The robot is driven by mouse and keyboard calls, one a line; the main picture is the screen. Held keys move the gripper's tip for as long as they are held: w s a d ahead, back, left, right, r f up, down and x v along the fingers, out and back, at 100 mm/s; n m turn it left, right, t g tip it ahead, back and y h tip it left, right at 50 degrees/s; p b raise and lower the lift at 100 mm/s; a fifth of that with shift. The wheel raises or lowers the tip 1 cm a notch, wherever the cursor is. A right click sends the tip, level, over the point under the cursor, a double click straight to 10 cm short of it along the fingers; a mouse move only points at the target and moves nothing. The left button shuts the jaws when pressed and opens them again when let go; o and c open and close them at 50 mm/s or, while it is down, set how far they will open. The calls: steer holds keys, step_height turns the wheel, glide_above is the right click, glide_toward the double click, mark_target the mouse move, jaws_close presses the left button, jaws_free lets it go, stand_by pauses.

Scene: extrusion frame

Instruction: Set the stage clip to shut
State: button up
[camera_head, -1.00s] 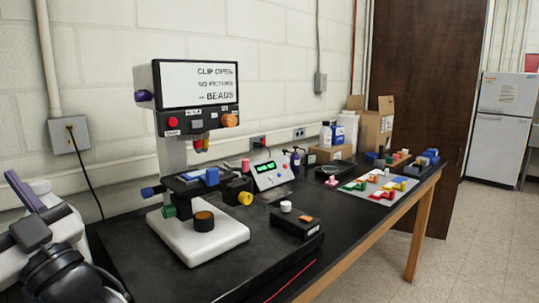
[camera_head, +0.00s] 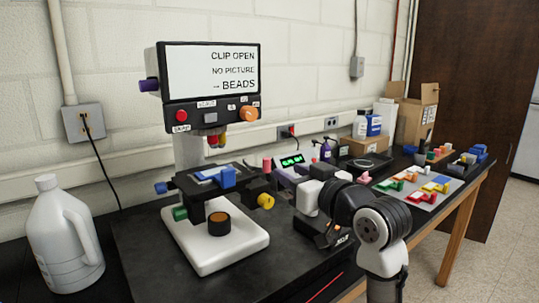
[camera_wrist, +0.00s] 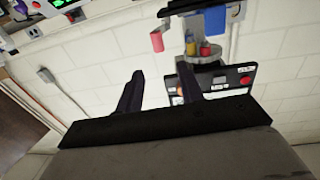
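The microscope (camera_head: 215,247) stands on the bench with a white base and a dark stage (camera_head: 190,184). A blue clip (camera_head: 228,177) sits on the stage beside a pale blue slide (camera_head: 207,174). The screen (camera_head: 212,76) above reads "CLIP OPEN, NO PICTURE, → BEADS". In the wrist view, the picture is upside down; the blue clip (camera_wrist: 214,20) shows at the top, beyond the fingers. My gripper (camera_wrist: 160,70) is open and empty, apart from the clip. In the head view my arm is right of the microscope; its fingers are hard to make out there.
The objective lenses (camera_head: 215,140) hang above the stage. A small device with a green display (camera_head: 291,160) stands behind my arm. A white jug (camera_head: 64,240) stands left. A tray of coloured pieces (camera_head: 420,187) lies right.

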mark_target(269, 160)
steer(key=p+x, duration=0.3)
steer(key=x, duration=0.7)
steer(key=shift+w, duration=0.15)
jaws_close()
